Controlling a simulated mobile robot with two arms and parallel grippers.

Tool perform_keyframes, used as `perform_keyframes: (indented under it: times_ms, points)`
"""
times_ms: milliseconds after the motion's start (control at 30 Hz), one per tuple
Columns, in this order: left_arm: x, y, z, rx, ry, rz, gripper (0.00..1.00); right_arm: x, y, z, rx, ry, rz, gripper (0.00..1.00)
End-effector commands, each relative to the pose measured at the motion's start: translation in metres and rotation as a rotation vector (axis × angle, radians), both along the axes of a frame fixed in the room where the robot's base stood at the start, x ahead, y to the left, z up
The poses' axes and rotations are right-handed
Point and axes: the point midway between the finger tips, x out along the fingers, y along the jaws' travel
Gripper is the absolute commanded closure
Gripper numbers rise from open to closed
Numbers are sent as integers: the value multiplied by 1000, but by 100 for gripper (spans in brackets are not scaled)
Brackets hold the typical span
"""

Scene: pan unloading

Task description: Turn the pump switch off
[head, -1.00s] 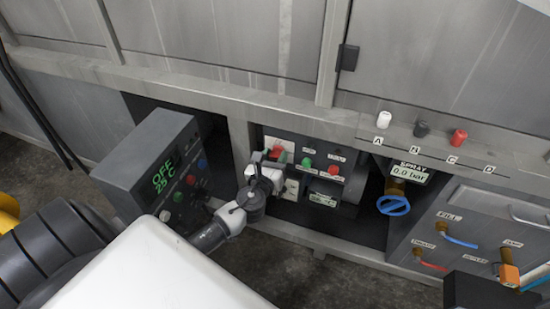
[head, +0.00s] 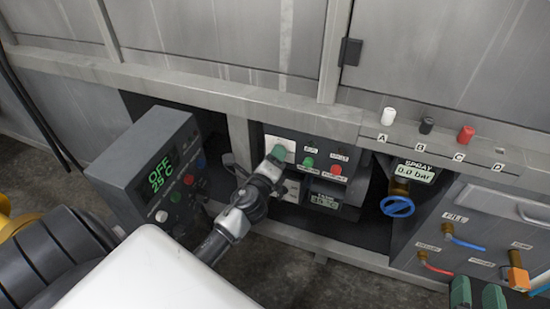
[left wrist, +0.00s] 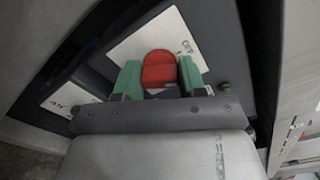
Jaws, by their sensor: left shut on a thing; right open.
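In the left wrist view a red switch knob (left wrist: 159,68) sits on a white plate (left wrist: 140,40) with small markings. The green fingers of my left gripper (left wrist: 158,80) stand on either side of the knob and are shut on it. In the head view my left gripper (head: 277,153) reaches the upper left of the dark control panel and hides the knob; part of the white plate (head: 285,143) shows. My right gripper (head: 478,294) is open and empty at the bottom right edge.
Right of the knob are a green button (head: 308,163) and a red button (head: 335,169). A blue valve wheel (head: 397,206) and a spray display (head: 415,172) reading 0.0 bar are further right.

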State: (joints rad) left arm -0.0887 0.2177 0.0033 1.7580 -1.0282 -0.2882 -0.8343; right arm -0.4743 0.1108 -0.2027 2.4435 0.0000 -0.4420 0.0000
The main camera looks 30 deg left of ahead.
Motion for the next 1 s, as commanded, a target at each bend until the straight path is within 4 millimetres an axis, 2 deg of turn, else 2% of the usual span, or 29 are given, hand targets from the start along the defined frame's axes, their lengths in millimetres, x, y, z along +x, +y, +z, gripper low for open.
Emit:
perform_keyframes:
  times_ms: [200, 500, 1000]
  points:
    - [0, 0, -1, -191, -45, 3, 83, 1, 1, 4, 9, -34, 2, 60]
    - [0, 1, -1, -388, -93, 1, 83, 0, 1, 3, 5, -16, 1, 60]
    - [0, 1, -2, -500, -119, 2, 83, 0, -1, -1, -3, 12, -2, 60]
